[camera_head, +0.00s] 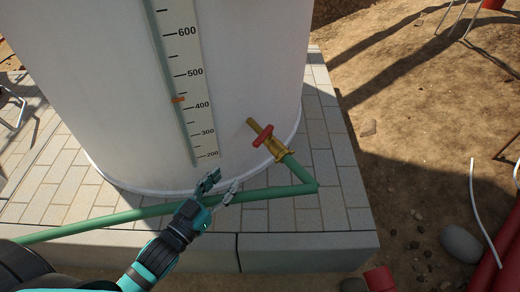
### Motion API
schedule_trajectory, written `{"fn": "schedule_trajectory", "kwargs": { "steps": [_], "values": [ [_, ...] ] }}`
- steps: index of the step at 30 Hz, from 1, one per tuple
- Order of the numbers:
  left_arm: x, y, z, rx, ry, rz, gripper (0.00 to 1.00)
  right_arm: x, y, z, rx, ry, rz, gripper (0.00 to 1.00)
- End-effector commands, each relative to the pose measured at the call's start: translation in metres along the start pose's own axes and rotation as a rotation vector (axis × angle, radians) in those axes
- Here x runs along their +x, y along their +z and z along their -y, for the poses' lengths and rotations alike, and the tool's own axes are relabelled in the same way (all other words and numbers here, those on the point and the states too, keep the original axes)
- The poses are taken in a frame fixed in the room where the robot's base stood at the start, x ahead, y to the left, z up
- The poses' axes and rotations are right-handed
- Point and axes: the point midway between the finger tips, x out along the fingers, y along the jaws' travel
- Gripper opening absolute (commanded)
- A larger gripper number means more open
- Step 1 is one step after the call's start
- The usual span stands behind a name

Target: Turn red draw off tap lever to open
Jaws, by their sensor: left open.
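A brass draw-off tap (274,149) sticks out from the lower right of a large white tank (100,80). Its red lever (262,136) lies across the top of the tap body. A green hose (292,166) joins the tap's outlet. My left gripper (222,184) is open and empty, below and to the left of the tap, above the paved plinth and the hose. It is apart from the red lever. My right gripper does not show.
The green hose (130,214) runs along the tank's front on the paved plinth (345,215), bending near the plinth's right side. A gauge scale (192,80) is on the tank. Dirt ground with a grey rock (461,244), a red block (379,279) and red pipes (488,268) lies to the right.

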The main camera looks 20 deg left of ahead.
Motion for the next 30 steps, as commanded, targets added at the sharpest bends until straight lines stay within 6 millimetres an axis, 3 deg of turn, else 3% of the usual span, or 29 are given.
{"fn": "schedule_trajectory", "kwargs": {
  "steps": [5,21,30],
  "values": [
    [0.024,-0.003,0.0,0.001,0.001,-0.006,0.42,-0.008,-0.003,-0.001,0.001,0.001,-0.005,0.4],
    [0.139,-0.001,0.0,0.001,-0.001,-0.003,0.42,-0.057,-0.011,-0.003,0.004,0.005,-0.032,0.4],
    [0.169,-0.001,0.0,0.0,0.0,0.001,0.42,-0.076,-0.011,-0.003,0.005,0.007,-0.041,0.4]
  ]
}}
